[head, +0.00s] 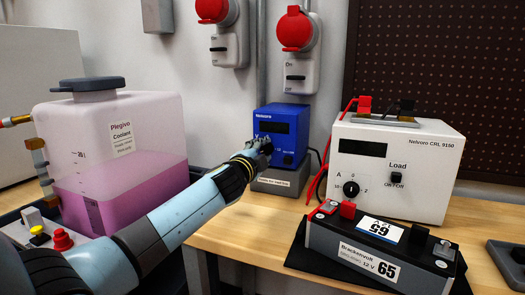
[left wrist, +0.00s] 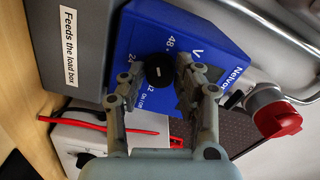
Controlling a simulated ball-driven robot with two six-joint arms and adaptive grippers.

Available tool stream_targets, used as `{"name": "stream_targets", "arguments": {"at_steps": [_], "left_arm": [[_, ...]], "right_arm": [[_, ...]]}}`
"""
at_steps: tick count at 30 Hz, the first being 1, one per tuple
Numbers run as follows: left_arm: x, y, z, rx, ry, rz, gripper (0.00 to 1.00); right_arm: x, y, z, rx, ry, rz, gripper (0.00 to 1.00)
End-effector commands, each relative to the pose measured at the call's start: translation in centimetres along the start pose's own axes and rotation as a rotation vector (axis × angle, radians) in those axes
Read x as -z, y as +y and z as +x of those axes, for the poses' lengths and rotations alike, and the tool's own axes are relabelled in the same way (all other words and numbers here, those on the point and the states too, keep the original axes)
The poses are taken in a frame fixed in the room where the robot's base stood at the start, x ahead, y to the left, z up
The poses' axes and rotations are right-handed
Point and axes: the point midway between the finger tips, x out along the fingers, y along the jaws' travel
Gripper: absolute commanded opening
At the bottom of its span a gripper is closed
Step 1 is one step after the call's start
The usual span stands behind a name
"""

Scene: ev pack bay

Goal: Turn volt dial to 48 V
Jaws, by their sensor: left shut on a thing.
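The blue Nelvoro supply box (head: 296,120) stands on a grey base at the back of the bench. Its display (head: 271,127) looks dark. In the left wrist view the blue front (left wrist: 150,28) appears turned sideways, with a round black volt dial (left wrist: 158,72) bearing a short white mark. The printed 48 and 24 show near it; which number the mark points at is unclear. My left gripper (left wrist: 159,82) is at the dial, one finger on each side, shut on it. In the head view this gripper (head: 263,146) hides the dial. My right gripper is out of view.
A white load box (head: 434,175) with red and black leads stands to the right. A Brackenvolt 12 V battery (head: 318,241) sits in front of it on a dark mat. A pink coolant tank (head: 165,119) stands left, close to my left arm. Bare wood (head: 240,228) lies between.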

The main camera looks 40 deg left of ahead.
Motion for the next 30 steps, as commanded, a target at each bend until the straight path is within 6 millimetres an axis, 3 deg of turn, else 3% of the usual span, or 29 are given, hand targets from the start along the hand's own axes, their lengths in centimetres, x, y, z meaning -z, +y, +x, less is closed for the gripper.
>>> {"name": "stream_targets", "arguments": {"at_steps": [12,29,30], "left_arm": [[0.04,0.07,-0.05,-0.002,0.001,0.195,0.0],[0.03,0.16,-0.06,-0.003,0.001,0.224,0.0],[0.02,0.16,-0.06,-0.003,0.001,0.224,0.35]], "right_arm": [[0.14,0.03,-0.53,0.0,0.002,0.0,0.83],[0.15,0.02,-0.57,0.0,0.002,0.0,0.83],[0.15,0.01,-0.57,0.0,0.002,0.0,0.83]]}}
